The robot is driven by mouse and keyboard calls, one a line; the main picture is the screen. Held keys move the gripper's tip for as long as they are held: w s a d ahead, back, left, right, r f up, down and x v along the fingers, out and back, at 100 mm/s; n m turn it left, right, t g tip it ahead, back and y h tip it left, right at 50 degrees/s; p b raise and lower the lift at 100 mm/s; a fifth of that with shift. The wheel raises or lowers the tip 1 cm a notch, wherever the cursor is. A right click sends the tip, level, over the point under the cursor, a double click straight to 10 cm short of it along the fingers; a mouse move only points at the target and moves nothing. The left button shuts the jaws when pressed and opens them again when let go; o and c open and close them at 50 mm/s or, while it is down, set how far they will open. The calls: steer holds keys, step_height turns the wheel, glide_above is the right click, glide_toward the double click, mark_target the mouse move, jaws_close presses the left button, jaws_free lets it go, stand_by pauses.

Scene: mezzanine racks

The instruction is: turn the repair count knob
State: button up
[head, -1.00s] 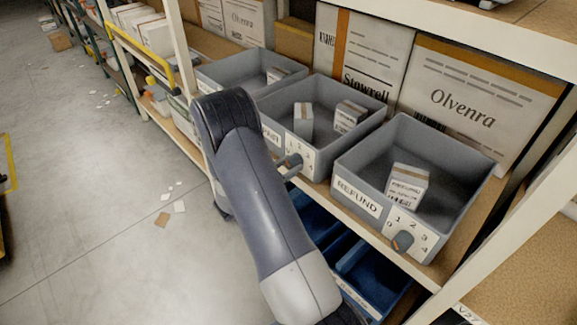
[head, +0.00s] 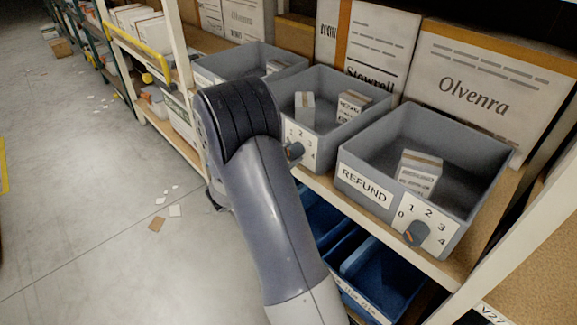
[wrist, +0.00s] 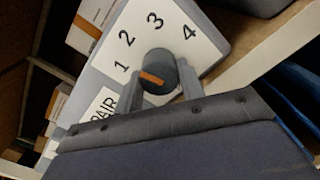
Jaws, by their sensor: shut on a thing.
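The repair count knob (wrist: 160,68) is a dark round knob with an orange stripe, on a white plate (wrist: 127,58) numbered 1 to 4 in the wrist view. The stripe's left end lies toward the 1. A label (wrist: 103,108) ending in "AIR" is partly covered. My gripper (wrist: 162,88) is shut on the knob, one finger on each side. In the head view my arm hides the gripper, the knob and most of the front of the leftmost grey bin (head: 225,63).
The middle grey bin (head: 357,121) and the REFUND bin (head: 369,142) stand to the right, with boxes inside. Their own knobs (head: 294,151) (head: 416,234) stick out in front. Blue bins (head: 376,272) sit below. A rack post (head: 184,55) is left of the bins.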

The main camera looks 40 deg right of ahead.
steer(key=shift+f+m+b, duration=0.1)
steer(key=shift+m+b, duration=1.1)
steer(key=shift+b, duration=0.2)
steer(key=o, duration=1)
steer(key=shift+a, duration=0.1)
steer(key=a, duration=0.3)
steer(key=s+a, duration=0.1)
steer(key=a, duration=0.6)
steer(key=shift+s+a, duration=0.25)
steer(key=shift+a, duration=0.05)
steer(key=shift+d, duration=0.1)
steer(key=d, duration=0.3)
steer(key=w+d, duration=0.1)
steer(key=d, duration=0.6)
steer(key=shift+w+d, duration=0.25)
steer(key=shift+d, duration=0.15)
steer(key=shift+a, duration=0.1)
